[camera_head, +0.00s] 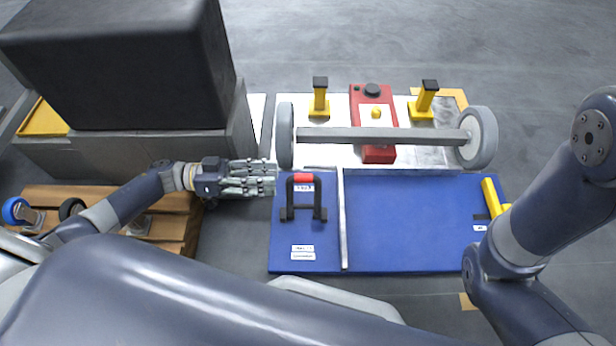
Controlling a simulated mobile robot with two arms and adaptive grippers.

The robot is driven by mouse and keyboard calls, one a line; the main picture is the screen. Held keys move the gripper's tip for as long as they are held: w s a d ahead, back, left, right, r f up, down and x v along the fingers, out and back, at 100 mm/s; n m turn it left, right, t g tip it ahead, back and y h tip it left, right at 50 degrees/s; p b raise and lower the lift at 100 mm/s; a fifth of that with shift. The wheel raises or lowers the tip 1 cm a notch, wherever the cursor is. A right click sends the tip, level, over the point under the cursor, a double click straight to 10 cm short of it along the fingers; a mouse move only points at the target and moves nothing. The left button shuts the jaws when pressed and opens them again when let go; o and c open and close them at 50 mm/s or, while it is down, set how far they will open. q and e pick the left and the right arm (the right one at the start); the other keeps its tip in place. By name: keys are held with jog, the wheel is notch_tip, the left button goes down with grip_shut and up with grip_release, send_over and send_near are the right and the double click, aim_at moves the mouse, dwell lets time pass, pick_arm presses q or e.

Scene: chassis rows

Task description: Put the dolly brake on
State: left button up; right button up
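A low wooden platform (160,229), which may be the dolly, lies at the left. A blue wheel (15,210) and a black wheel (71,208) show at it. I cannot make out a brake pedal. A black U-shaped handle (320,198) with a red grip (303,178) stands on the blue panel (410,235). My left gripper (275,178) is just left of that handle and appears empty; its finger gap is unclear. My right arm comes in at the right, and its gripper is outside the picture.
A grey axle (385,137) with two wheels spans the white panel (338,106). A red box (378,155) and two yellow posts (319,104) (424,102) stand there. A yellow lever (491,197) is at the blue panel's right edge. A big black block (120,70) stands at upper left.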

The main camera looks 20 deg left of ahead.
aim_at(296, 178)
pick_arm(q)
jog(key=b+x, duration=0.3)
jog(key=x, duration=0.5)
jog(key=shift+d+f+b, duration=0.15)
jog(key=shift+d+b, duration=0.15)
jog(key=shift+w+d, duration=0.2)
jog(key=shift+d, duration=0.2)
grip_shut()
